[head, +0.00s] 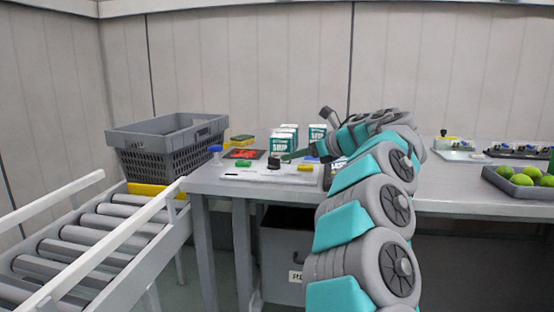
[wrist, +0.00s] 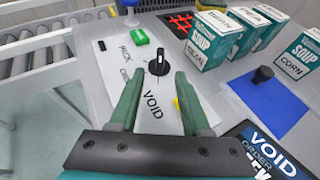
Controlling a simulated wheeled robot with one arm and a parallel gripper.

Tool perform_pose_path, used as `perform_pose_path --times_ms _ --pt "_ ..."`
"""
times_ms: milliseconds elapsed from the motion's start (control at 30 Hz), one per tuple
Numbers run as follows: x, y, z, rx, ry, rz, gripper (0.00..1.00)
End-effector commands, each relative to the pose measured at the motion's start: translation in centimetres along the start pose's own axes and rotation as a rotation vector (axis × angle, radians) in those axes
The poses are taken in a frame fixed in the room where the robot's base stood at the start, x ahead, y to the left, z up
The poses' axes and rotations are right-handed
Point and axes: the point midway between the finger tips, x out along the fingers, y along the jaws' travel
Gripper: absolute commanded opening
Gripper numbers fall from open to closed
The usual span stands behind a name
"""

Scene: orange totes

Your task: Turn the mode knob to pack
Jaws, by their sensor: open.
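The mode knob (wrist: 159,65) is black and round with a white mark. It stands on a white panel (wrist: 113,72) and also shows in the head view (head: 274,163). The word PACK is printed to its left, a second partly covered word sits below that, and VOID is printed nearer my gripper. I cannot tell for sure which word the mark faces. My gripper (wrist: 158,78) is open. Its two green fingers point at the knob, one tip to each side just short of it, and nothing is between them. In the head view my arm hides part of the bench.
A green block (wrist: 139,37) and a yellow piece are on or near the panel. Soup boxes (wrist: 212,40) stand behind right, with a blue pad (wrist: 268,105) and a VOID ORDER screen (wrist: 258,150) at right. A grey crate (head: 168,150) stands by the roller conveyor.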

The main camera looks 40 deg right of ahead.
Motion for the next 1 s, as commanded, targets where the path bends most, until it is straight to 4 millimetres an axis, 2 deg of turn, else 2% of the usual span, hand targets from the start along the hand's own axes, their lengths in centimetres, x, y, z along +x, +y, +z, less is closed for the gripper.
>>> perform_pose_path --times_ms 167,400,600,867,1000 --pt "1.4 0.0 0.2 0.000 -0.002 -0.001 0.47" --pt "5.1 0.1 0.3 0.000 -0.003 0.000 0.47" --pt "7.3 0.0 0.2 0.001 -0.002 -0.001 0.47" --pt "7.6 0.0 0.2 0.001 -0.003 -0.003 0.47" --pt "7.6 0.0 0.2 0.001 -0.004 -0.003 0.33"
